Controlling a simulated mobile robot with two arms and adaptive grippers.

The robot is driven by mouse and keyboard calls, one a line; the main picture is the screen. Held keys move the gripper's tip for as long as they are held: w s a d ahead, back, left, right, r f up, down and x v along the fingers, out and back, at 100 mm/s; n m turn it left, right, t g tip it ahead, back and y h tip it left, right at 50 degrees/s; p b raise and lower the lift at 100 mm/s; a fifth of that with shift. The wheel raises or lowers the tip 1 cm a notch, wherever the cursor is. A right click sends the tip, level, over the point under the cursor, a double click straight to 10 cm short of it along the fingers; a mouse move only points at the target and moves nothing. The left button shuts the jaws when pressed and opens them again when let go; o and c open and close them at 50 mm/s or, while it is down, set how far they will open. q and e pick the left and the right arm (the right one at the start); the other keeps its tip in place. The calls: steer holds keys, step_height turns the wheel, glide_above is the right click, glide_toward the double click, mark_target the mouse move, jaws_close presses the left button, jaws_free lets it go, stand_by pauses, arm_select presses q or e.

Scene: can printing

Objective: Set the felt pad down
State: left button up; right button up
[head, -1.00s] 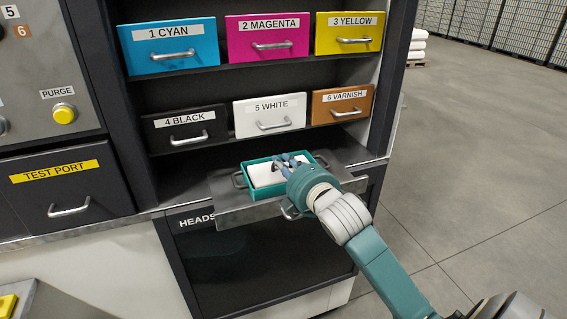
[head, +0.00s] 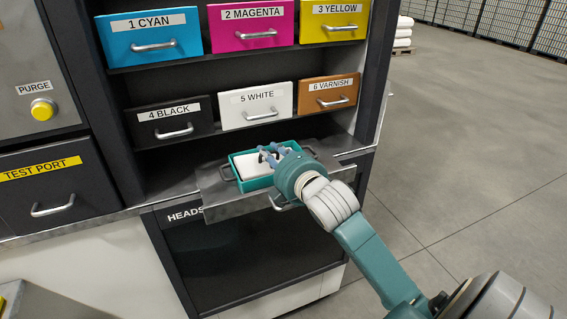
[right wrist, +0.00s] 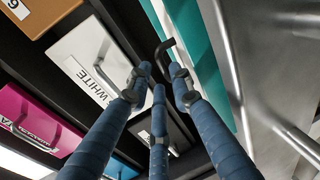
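A white pad, apparently the felt pad (head: 257,166), lies inside a teal tray (head: 238,183) on a metal shelf below the drawers. My right gripper (head: 272,155) is over the tray with its fingers pointing in at the pad's top. In the right wrist view the three blue fingertips (right wrist: 160,80) stand apart, with a small dark hooked piece (right wrist: 168,45) by their tips. The teal tray wall (right wrist: 200,50) runs alongside. The pad's white surface cannot be made out there, and the hand hides part of it in the head view. My left gripper is not in view.
The metal shelf (head: 240,205) juts out from the cabinet and has grey handles. Labelled colour drawers, such as the white drawer (head: 255,105), are close above and behind the hand. The test port drawer (head: 48,186) is at left. Open floor (head: 480,160) lies to the right.

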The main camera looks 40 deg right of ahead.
steer(key=b+v, duration=0.1)
steer(key=v, duration=0.5)
steer(key=shift+s+f, duration=0.1)
steer(key=shift+r+p+v, duration=0.1)
steer(key=shift+p+v, duration=1.35)
steer(key=shift+p, duration=0.25)
steer(key=shift+r+p+v, duration=0.15)
steer(key=shift+p+v, duration=1.35)
steer(key=shift+p, duration=0.2)
